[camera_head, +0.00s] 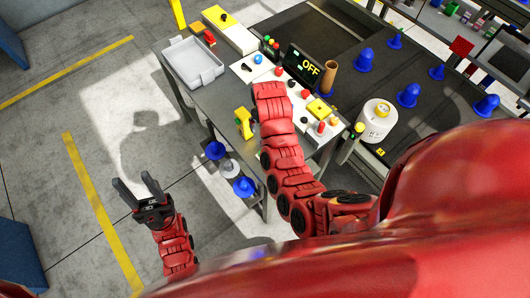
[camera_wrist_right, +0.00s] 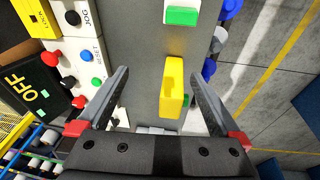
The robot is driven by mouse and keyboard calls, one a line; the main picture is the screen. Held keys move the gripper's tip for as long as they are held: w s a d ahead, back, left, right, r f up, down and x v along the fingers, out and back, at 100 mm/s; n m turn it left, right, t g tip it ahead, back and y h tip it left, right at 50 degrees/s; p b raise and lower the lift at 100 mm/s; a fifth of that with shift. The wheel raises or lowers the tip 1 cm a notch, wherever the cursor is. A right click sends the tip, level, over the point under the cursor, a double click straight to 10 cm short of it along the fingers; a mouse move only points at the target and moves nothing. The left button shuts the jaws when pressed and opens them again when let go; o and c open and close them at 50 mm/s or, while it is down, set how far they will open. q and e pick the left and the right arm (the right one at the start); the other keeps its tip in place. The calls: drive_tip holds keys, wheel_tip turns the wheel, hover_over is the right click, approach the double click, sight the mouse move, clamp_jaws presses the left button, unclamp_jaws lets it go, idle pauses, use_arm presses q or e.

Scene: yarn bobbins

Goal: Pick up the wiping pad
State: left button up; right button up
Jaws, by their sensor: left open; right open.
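A small green-and-white block (camera_wrist_right: 182,14), which looks like the wiping pad, lies on the grey table at the top edge of the right wrist view, partly cut off. In the head view my right arm hides this gripper. My left gripper (camera_head: 138,187) is open and empty over bare floor, away from the table.
A yellow tool (camera_wrist_right: 172,85) lies close to my right gripper's right finger; it also shows in the head view (camera_head: 244,123). The button panel and OFF screen (camera_head: 303,66) stand beside my right arm. A white tray (camera_head: 193,62) sits at the table's far left corner. Blue bobbins (camera_head: 243,187) stand beside the table.

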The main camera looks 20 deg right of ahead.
drive_tip(key=s+f+g+b, duration=0.1)
drive_tip(key=f+b, duration=0.2)
drive_tip(key=s+f+b, duration=0.1)
drive_tip(key=f+b, duration=0.2)
drive_tip(key=s+f+g+b, duration=0.1)
drive_tip(key=s+f+b, duration=0.1)
drive_tip(key=b, duration=0.1)
drive_tip(key=shift+a+f+g, duration=0.1)
drive_tip(key=shift+f+g, duration=0.2)
drive_tip(key=shift+f, duration=0.1)
wheel_tip(320, 180, down, 2)
drive_tip(key=shift+f+p, duration=0.2)
drive_tip(key=shift+p, duration=0.3)
wheel_tip(320, 180, down, 4)
drive_tip(key=shift+a+r+p, duration=0.15)
drive_tip(key=shift+p, duration=0.95)
drive_tip(key=shift+f, duration=0.6)
drive_tip(key=c, duration=1.3)
drive_tip(key=shift+o, duration=0.2)
